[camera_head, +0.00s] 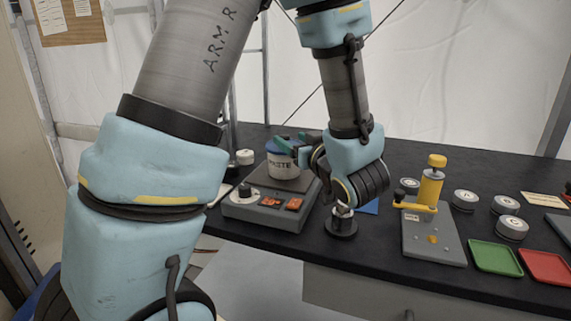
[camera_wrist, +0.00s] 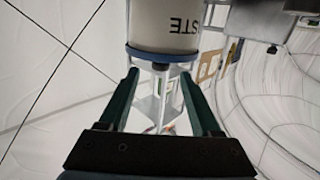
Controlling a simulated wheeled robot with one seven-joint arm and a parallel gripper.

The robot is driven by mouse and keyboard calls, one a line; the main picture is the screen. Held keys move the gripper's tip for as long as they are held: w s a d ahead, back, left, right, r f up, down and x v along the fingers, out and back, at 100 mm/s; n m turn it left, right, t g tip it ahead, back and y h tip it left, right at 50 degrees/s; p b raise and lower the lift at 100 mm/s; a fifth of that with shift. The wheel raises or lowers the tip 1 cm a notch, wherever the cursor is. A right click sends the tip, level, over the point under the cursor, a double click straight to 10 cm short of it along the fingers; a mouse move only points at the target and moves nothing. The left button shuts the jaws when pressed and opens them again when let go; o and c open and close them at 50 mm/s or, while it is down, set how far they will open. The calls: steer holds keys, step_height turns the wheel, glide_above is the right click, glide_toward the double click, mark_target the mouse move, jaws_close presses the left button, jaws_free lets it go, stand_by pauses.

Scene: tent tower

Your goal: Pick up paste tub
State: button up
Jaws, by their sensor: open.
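The paste tub (camera_head: 281,163) is a pale tub with dark lettering and a blue lid. It stands upright on the grey device in the head view. My gripper (camera_head: 288,141), with green fingers, is at the tub's lid from the right. In the wrist view the tub (camera_wrist: 163,28) appears upside down, with its blue lid facing my gripper (camera_wrist: 158,74). The two fingers are spread wide, their tips near either side of the lid. I cannot tell whether they touch it. Part of the tub is hidden by the fingers in the head view.
The grey device (camera_head: 262,213) has a knob and orange displays. A small dark stand (camera_head: 342,227) is close below my wrist. A yellow press (camera_head: 431,200), several round tins (camera_head: 512,228), a green tray (camera_head: 495,258) and a red tray (camera_head: 546,266) fill the right of the black table.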

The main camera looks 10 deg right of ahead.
mark_target(283, 135)
steer(key=p+x, duration=0.1)
steer(key=x, duration=0.5)
steer(key=shift+w+a+f+p, duration=0.1)
steer(key=shift+w+a+p, duration=0.1)
steer(key=shift+p, duration=0.2)
steer(key=shift+w+a+f, duration=0.1)
steer(key=shift+w, duration=0.45)
jaws_close()
stand_by(0.6)
